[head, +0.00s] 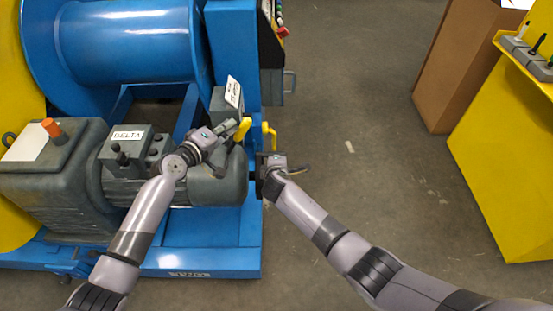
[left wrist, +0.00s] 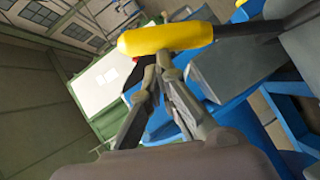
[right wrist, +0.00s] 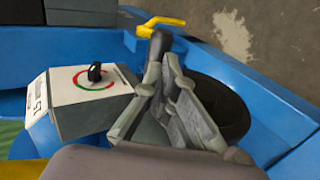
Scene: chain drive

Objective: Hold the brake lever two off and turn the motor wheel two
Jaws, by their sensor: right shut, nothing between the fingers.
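A brake lever with a thick yellow handle (head: 243,128) stands by the motor's end. My left gripper (head: 228,131) is at this handle; in the left wrist view its fingers (left wrist: 160,68) look closed together, tips right at the yellow handle (left wrist: 165,40). A dark round motor wheel (right wrist: 228,112) shows in the right wrist view, partly hidden behind my right gripper (right wrist: 163,50). That gripper is shut and empty, over the wheel's near side; I cannot tell whether it touches. In the head view, my right gripper (head: 262,171) is at the motor's right end. No number two is readable.
A second, hooked yellow handle (head: 269,132) stands beside the wheel. A box with a dial (right wrist: 95,72) is close left of my right gripper. The grey motor (head: 215,184) and blue frame (head: 205,262) lie beneath. The floor to the right is clear up to a brown box (head: 455,75).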

